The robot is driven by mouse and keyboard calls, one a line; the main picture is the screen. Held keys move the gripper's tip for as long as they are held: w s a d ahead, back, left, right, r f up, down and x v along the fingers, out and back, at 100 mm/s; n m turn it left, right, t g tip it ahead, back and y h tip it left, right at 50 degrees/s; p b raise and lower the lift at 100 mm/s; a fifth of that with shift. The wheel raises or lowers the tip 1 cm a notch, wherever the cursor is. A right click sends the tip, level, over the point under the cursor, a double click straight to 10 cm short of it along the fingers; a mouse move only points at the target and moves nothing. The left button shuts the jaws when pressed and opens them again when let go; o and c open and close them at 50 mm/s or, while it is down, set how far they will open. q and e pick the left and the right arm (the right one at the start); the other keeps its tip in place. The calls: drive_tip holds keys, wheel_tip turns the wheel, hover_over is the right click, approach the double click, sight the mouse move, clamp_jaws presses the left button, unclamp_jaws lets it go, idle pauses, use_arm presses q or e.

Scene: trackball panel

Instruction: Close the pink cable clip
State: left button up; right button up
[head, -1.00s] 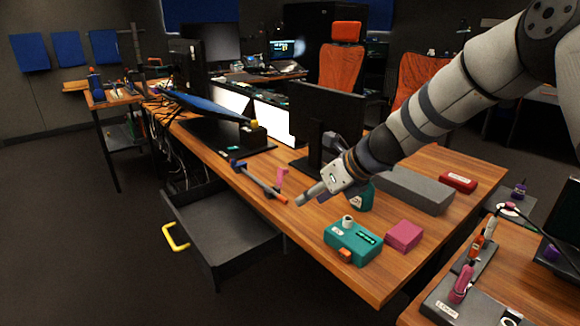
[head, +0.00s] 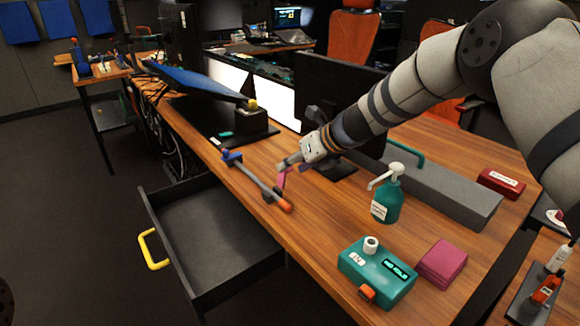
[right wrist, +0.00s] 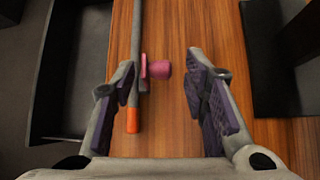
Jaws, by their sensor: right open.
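The pink cable clip (head: 281,180) sits on the grey rod (head: 258,182), whose near end is orange, along the desk edge. In the right wrist view the clip (right wrist: 158,69) shows as a pink block beside the rod, its flap sticking out to the right. Whether the flap is open is hard to tell. My right gripper (head: 288,163) is open and empty above the clip. In the wrist view its fingers stand to either side of the clip, the left finger over the rod. My left gripper is not in view.
A blue holder (head: 232,157) stands at the rod's far end. An open drawer (head: 215,235) juts out below the desk edge. A teal bottle (head: 387,198), a teal device (head: 376,275), a pink block (head: 442,264) and a grey box (head: 440,192) stand to the right.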

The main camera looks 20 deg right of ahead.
drive_tip(key=shift+w+a+f, duration=0.3)
drive_tip(key=shift+w+f, duration=0.05)
drive_tip(key=shift+w, duration=0.15)
clamp_jaws()
